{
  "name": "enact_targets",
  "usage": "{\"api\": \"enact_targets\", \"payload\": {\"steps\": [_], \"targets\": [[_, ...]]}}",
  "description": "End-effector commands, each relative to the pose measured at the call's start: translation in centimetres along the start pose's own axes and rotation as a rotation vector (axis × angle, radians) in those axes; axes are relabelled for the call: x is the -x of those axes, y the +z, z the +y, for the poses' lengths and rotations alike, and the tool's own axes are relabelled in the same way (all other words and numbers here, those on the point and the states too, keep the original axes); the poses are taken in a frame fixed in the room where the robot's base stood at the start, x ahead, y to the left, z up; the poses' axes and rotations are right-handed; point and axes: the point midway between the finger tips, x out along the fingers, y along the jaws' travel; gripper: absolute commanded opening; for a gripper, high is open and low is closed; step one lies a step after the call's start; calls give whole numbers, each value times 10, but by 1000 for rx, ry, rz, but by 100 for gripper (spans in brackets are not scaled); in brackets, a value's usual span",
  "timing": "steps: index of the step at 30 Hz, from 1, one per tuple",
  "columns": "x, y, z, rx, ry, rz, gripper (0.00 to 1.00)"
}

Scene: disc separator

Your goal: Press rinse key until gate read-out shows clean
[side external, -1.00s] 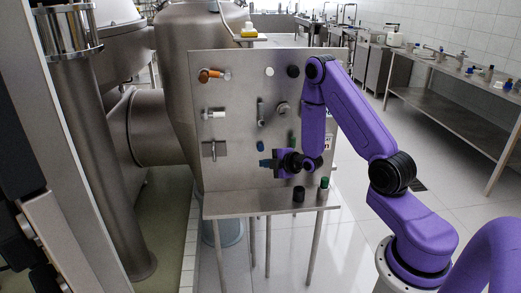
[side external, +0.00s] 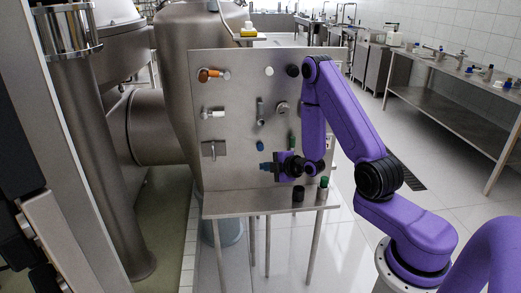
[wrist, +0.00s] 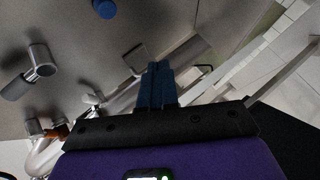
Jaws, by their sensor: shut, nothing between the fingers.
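An upright steel panel (side external: 230,105) carries several knobs, levers and handles. I cannot tell which of them is the rinse key, and no gate read-out can be read. A small blue round button (side external: 260,146) sits low on the panel, just above my fingertips in the side view; a blue round part also shows at the top edge of the wrist view (wrist: 104,9). My gripper (side external: 265,166) is shut and empty, with blue fingers pointing left, close in front of the panel's lower part. The side view does not settle whether they touch it. The shut fingers show in the wrist view (wrist: 159,72).
An orange-handled valve (side external: 212,75), a white handle (side external: 213,113) and a metal lever (side external: 214,150) are on the panel's left. A green handle (side external: 291,141) is above my wrist. A steel shelf (side external: 235,204) juts out below, bearing black (side external: 298,194) and green (side external: 323,188) cylinders.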

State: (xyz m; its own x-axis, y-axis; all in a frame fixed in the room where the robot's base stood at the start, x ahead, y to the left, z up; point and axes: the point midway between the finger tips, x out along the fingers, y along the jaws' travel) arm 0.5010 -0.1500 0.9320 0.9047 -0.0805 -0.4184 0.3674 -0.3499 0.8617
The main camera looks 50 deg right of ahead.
Motion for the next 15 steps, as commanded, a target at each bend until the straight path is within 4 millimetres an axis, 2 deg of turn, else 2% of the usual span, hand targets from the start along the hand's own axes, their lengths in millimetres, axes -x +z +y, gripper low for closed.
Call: {"api": "enact_targets", "payload": {"steps": [5,15], "targets": [[-5,4,3,-1,1,0,0],[-33,24,24,1,3,0,0]]}}
